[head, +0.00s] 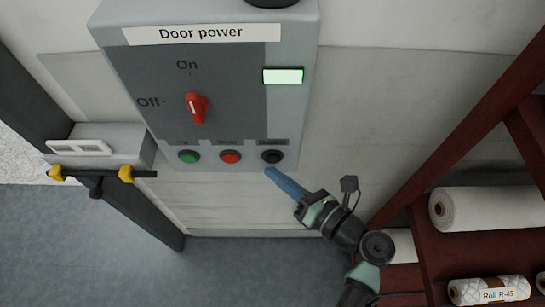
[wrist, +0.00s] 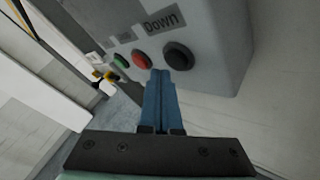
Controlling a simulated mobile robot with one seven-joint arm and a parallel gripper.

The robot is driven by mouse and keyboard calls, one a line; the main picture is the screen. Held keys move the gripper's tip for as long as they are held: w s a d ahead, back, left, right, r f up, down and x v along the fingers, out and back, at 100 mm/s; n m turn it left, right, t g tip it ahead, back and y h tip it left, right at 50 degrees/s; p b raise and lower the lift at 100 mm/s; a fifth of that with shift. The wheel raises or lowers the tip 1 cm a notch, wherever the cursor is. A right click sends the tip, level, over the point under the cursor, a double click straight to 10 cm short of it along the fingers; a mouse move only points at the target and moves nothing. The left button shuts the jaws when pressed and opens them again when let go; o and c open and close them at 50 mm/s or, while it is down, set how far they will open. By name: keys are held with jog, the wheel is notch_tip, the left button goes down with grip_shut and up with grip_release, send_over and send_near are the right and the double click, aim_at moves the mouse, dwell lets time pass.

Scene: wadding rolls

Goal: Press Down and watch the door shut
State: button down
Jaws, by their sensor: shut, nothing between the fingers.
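The grey control box (head: 305,60) labelled "Door power" hangs on the wall in the head view. The black Down button (head: 272,157) is at its lower right, beside a red button (head: 230,157) and a green button (head: 189,156). My gripper (head: 269,172) has its blue fingers shut and empty, with the tips just below the black button. In the wrist view the Down button (wrist: 179,55) is just beyond the fingertips (wrist: 160,72); I cannot tell whether they touch. The red switch (head: 197,108) points near "On". A green-white lamp (head: 283,76) is lit.
A dark red shelf rack (head: 480,251) with white wadding rolls (head: 485,209) stands at the right. A grey wall unit with a yellow-ended black bar (head: 100,174) is at the left, next to an opening. Grey floor below is clear.

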dwell(0.6)
jog(key=shift+w+p, duration=0.35)
jog(key=shift+w, duration=0.1)
